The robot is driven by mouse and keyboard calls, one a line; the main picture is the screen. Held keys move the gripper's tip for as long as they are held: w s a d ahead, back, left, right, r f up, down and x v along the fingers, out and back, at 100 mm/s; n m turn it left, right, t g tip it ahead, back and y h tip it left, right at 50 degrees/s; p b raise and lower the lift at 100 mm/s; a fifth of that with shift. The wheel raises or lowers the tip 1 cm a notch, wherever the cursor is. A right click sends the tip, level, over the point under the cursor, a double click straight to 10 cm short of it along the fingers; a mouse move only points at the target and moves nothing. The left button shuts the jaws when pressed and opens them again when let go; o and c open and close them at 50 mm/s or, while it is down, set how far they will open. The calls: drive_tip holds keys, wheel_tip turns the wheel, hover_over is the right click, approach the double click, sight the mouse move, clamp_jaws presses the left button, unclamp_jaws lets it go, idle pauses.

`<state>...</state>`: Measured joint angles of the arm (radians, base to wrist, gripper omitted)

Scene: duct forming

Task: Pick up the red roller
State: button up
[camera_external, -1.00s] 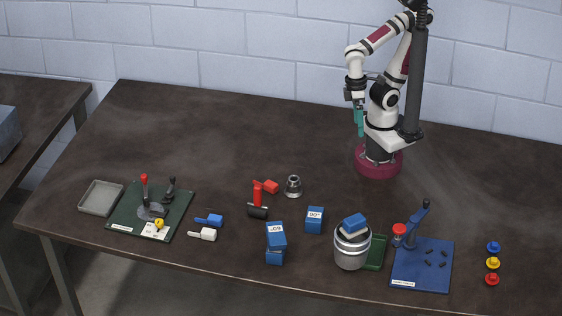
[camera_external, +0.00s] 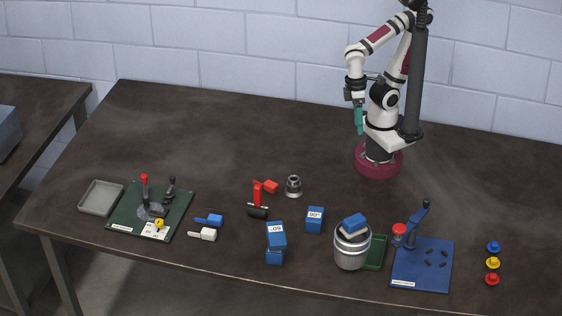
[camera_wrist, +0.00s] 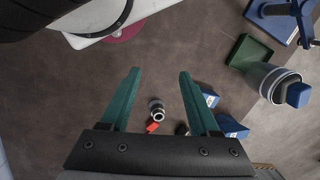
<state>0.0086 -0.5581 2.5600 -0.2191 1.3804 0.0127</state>
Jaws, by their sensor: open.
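My gripper (camera_external: 359,120) hangs high beside my base, far from these and empty. In the wrist view its two green fingers (camera_wrist: 160,72) are spread apart.
Blue boxes (camera_external: 275,250) and a metal can (camera_external: 351,252) topped by a blue piece stand toward the front. A blue tool (camera_external: 209,220) and a white tool (camera_external: 203,235) lie left of them. Green (camera_external: 118,218) and blue (camera_external: 420,275) fixture boards flank them. The table's rear left is clear.

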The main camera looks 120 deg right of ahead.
drive_tip(key=w+d+f+n+g+h, duration=0.1)
drive_tip(key=w+d+n+g+h, duration=0.1)
drive_tip(key=w+d+n+h, duration=0.3)
drive_tip(key=n+t+h, duration=0.7)
drive_tip(key=n+t, duration=0.4)
drive_tip(key=n, duration=1.5)
approach(254, 199)
drive_tip(key=shift+n, duration=0.3)
drive_tip(key=x, duration=0.8)
drive_tip(key=s+x, duration=0.1)
drive_tip(key=x, duration=0.3)
drive_tip(key=shift+w+d+f, duration=0.15)
drive_tip(key=shift+d+f, duration=0.25)
clamp_jaws()
